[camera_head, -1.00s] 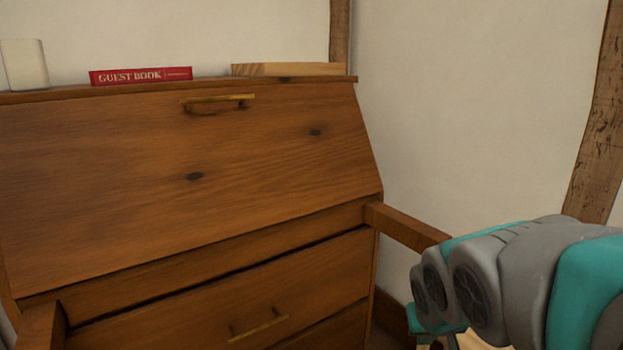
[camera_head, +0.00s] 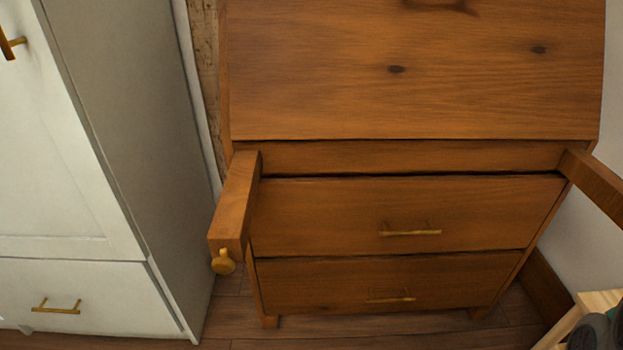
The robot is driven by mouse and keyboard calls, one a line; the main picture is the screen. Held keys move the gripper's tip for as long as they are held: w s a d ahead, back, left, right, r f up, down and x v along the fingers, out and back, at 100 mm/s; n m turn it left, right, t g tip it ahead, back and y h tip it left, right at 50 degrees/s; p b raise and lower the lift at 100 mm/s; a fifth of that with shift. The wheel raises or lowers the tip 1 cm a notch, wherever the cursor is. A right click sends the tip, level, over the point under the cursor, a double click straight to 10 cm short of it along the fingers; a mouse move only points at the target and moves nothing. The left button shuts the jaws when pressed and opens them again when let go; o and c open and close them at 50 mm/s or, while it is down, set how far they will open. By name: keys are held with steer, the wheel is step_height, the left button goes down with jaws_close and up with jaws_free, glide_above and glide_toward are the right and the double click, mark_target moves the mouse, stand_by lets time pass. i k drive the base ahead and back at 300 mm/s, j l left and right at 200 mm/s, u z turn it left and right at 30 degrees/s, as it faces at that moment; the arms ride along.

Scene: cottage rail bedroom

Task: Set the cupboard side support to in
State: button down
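The cupboard side support (camera_head: 232,205) is a wooden bar at the left of the brown bureau. The other support (camera_head: 598,182) also sticks out, at the bureau's right, and runs off the picture edge. The bureau's sloping lid (camera_head: 470,75) is closed. A little of my grey and teal arm shows in the bottom right corner. My gripper is not in view.
Two shut drawers with brass handles (camera_head: 410,232) lie below the lid. A narrow gap separates the cupboard's grey side from the bureau. A pale wooden piece (camera_head: 598,300) stands at the bottom right. Some bare floor (camera_head: 235,318) shows in front of the bureau.

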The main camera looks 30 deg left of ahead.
mark_target(228, 238)
steer(key=k+u, duration=0.1)
steer(key=u, duration=1.95)
steer(key=k+l+z, duration=0.25)
steer(key=k, duration=0.25)
steer(key=k+j, duration=0.15)
steer(key=i+l+z, duration=0.1)
steer(key=i+l, duration=0.1)
